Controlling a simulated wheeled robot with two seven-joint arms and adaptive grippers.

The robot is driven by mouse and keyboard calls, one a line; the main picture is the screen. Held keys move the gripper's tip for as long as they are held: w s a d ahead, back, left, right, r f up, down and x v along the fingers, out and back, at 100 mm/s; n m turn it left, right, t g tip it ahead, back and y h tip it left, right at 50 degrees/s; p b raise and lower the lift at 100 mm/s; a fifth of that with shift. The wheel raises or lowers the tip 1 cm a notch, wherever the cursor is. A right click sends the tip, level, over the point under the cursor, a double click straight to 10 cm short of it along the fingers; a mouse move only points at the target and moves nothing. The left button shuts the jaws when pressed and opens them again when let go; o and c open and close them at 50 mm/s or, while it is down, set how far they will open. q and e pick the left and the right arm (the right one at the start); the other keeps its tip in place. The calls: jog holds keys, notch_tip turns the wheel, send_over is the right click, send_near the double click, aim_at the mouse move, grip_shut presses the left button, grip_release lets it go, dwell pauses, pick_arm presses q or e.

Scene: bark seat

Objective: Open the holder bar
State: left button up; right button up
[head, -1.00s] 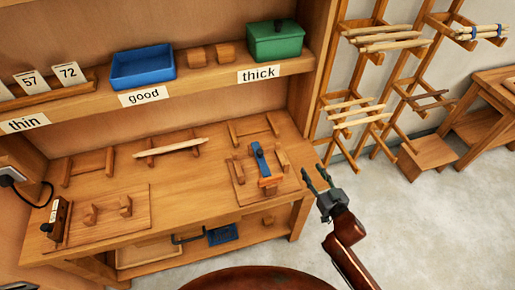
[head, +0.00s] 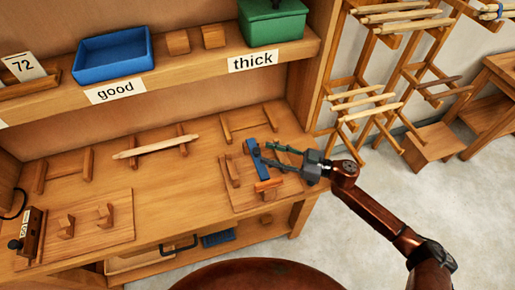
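The holder bar (head: 258,162) is a blue bar lying across a wooden holder on a square board (head: 240,195) at the right end of the bench. A small orange piece (head: 269,184) sits at its near end. My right gripper (head: 267,154) reaches in from the right with its fingers spread. Its fingertips are at the bar's far part, near a dark end; I cannot tell whether they touch it. The gripper covers part of the holder. My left gripper is not in view.
A pale stick (head: 155,147) rests on two wooden supports mid-bench. A board with two pegs (head: 88,228) is at the left. The shelf above holds a blue tray (head: 112,57) and a green box (head: 272,24). A rack (head: 385,75) stands right.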

aim_at(257, 150)
jog(key=x, duration=0.5)
jog(key=shift+a+b, duration=0.15)
jog(key=shift+b, duration=0.15)
jog(key=shift+c, duration=0.6)
grip_shut()
